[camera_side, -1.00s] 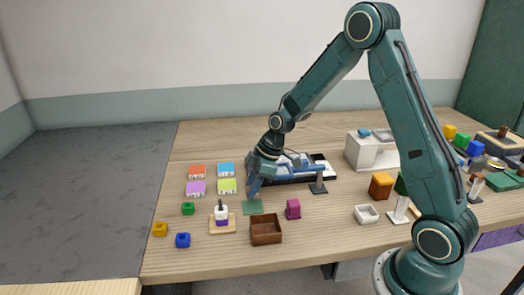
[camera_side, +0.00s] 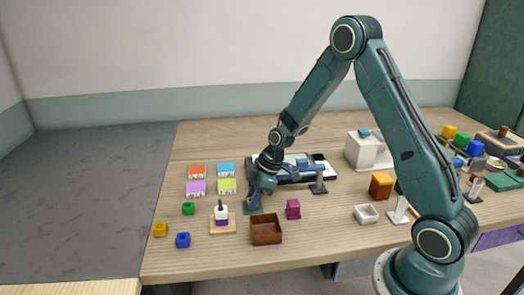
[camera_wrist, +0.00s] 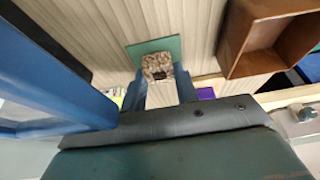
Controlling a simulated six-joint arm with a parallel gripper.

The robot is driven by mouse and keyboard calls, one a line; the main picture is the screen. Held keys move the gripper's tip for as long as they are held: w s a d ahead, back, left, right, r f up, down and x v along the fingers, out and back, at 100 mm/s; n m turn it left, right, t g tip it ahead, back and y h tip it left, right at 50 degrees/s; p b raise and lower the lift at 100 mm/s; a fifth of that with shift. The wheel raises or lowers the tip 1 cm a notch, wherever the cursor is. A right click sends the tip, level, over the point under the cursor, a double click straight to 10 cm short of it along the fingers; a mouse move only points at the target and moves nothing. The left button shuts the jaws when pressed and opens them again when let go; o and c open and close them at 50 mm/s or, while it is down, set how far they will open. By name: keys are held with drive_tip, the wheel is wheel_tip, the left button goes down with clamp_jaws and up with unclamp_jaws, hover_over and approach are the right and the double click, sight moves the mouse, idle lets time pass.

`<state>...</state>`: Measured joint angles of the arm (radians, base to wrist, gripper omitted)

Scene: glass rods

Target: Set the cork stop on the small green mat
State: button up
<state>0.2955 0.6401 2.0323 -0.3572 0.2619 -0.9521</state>
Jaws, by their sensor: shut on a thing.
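The cork stop (camera_wrist: 157,67) is a speckled brown piece with a dark spot, held between the two fingers of my gripper (camera_wrist: 160,78) in the wrist view. The small green mat (camera_wrist: 150,46) lies directly behind and under it in that view. In the side view my gripper (camera_side: 253,203) points down over the mat (camera_side: 258,211), covering much of it. The cork cannot be made out there. I cannot tell whether the cork touches the mat or is slightly above it.
A brown open box (camera_side: 265,231) stands just in front of the mat, with a magenta block (camera_side: 293,209) to the right. A white bottle on a wooden board (camera_side: 222,227) is to the left. A blue bar on a stand (camera_side: 308,168) is behind right, close to my gripper.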

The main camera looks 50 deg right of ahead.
drive_tip(key=shift+f, duration=0.15)
drive_tip(key=o, duration=0.9)
drive_tip(key=shift+o, duration=0.2)
drive_tip(key=v, duration=1.2)
drive_tip(key=shift+r, duration=0.2)
